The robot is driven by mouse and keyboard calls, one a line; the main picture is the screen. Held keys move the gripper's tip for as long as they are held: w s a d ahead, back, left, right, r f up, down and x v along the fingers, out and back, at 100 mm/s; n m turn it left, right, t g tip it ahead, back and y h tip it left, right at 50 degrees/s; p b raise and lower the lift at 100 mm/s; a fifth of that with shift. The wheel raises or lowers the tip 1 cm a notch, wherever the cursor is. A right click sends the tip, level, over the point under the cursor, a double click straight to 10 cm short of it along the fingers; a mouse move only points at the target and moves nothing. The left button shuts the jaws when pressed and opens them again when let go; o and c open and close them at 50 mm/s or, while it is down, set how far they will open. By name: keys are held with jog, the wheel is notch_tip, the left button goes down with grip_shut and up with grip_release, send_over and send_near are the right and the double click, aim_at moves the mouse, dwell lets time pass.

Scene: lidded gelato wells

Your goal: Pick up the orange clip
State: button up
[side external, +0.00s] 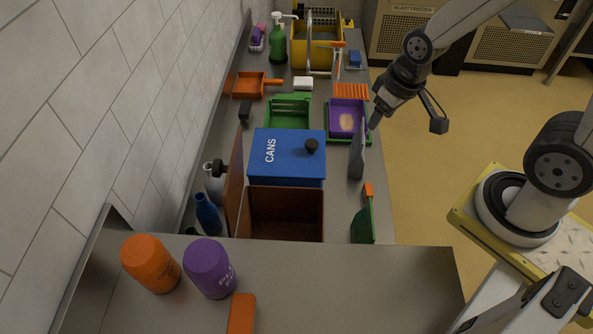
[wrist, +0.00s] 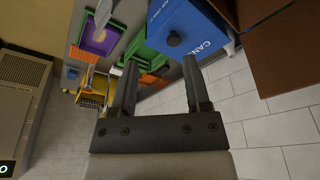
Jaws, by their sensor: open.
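I cannot tell for sure which orange thing is the clip. In the side external view, a small orange piece (side external: 369,190) tops a green object on the counter's right side. A larger orange block (side external: 241,313) lies at the near edge, partly cut off by the frame. A ridged orange piece (side external: 350,91) lies behind the purple tray. My gripper (side external: 375,122) hangs over the counter's right edge, beside the purple tray and above the grey upright slab. In the wrist view, my gripper (wrist: 160,70) is open, with nothing between its fingers.
A blue CANS box (side external: 287,170) with a black knob stands mid-counter, behind an open brown bin (side external: 284,215). A grey upright slab (side external: 356,155) and purple tray (side external: 345,106) are near my gripper.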

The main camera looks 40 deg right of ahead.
jog(key=shift+o, duration=0.5)
jog(key=m+g, duration=0.3)
jog(key=m, duration=0.5)
send_over(369, 186)
notch_tip(369, 186, down, 32)
jog(key=shift+w+a+f, duration=0.1)
jog(key=shift+w, duration=0.05)
jog(key=shift+f, duration=0.3)
jog(key=shift+f, duration=1.3)
